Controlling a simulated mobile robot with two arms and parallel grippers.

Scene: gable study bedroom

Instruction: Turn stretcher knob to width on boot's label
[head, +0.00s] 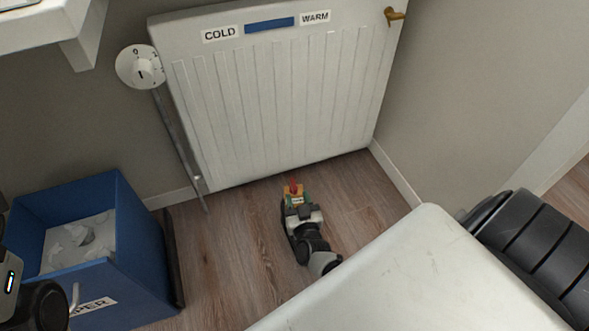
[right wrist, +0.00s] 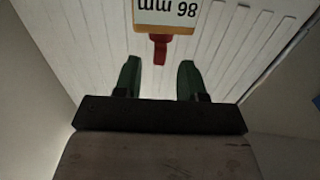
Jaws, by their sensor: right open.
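A red knob (right wrist: 160,48) shows in the right wrist view just beyond the fingertips, roughly centred between them. A white label with a yellow-orange border (right wrist: 166,14) is right behind it; it is upside down, cut by the frame's top edge, and seems to read 98 mm. No boot shape is clear.
A white radiator (head: 275,100) with COLD and WARM labels and a dial (head: 141,67) stands behind. A blue bin (head: 100,190) with crumpled paper is at left. A pale surface (head: 420,280) fills the lower right. Wood floor (head: 235,235) is clear around my right arm.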

